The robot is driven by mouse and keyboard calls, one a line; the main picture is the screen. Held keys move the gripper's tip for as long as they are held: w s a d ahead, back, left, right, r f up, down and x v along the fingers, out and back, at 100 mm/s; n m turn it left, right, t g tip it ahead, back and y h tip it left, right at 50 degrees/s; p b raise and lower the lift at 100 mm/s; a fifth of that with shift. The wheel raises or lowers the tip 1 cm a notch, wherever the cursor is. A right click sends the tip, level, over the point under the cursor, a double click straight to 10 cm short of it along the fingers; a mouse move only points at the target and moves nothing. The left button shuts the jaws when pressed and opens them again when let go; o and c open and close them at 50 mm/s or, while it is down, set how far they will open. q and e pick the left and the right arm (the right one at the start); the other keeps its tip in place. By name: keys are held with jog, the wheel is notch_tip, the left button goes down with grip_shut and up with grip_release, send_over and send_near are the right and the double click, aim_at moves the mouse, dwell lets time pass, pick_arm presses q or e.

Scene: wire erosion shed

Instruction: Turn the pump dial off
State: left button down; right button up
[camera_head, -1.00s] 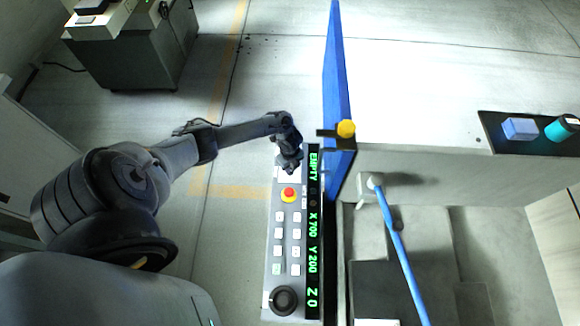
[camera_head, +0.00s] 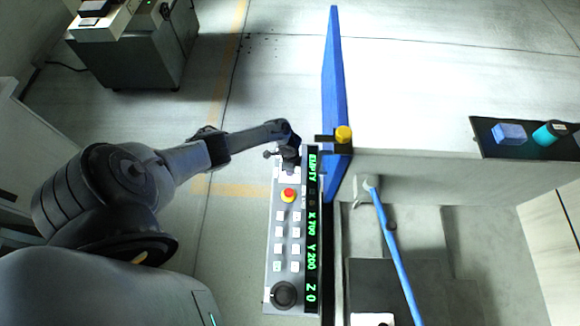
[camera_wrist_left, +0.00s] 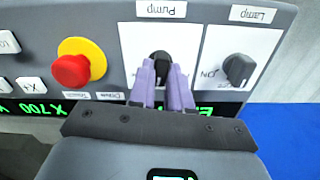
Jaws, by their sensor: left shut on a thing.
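The pump dial (camera_wrist_left: 159,56) is a small black knob on a white plate labelled "Pump", upside down in the left wrist view. My left gripper (camera_wrist_left: 162,67) has its two purple fingers on either side of this knob and is shut on it. The fingers cover much of the dial, so I cannot read its setting. In the head view my left gripper (camera_head: 289,167) is at the far end of the grey control panel (camera_head: 269,225), and the dial is hidden beneath it. My right gripper is in neither view.
The lamp dial (camera_wrist_left: 238,69) is beside the pump dial. A red emergency button (camera_wrist_left: 72,70) on a yellow base is on the other side. A green-lettered display (camera_head: 312,235) runs along the panel. A blue upright panel (camera_head: 335,90) with a yellow knob (camera_head: 343,134) stands close by.

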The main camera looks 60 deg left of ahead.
pick_arm(q)
jog(key=shift+n+p, duration=0.3)
jog(key=shift+n, duration=0.5)
jog(key=c, duration=1.1)
grip_release()
jog(key=shift+o, duration=0.2)
jog(key=shift+r+p, duration=0.35)
jog(key=shift+r, duration=0.25)
notch_tip(320, 180, up, 10)
jog(key=p, duration=0.2)
jog(key=shift+f+p, duration=0.15)
jog(key=shift+p, duration=0.2)
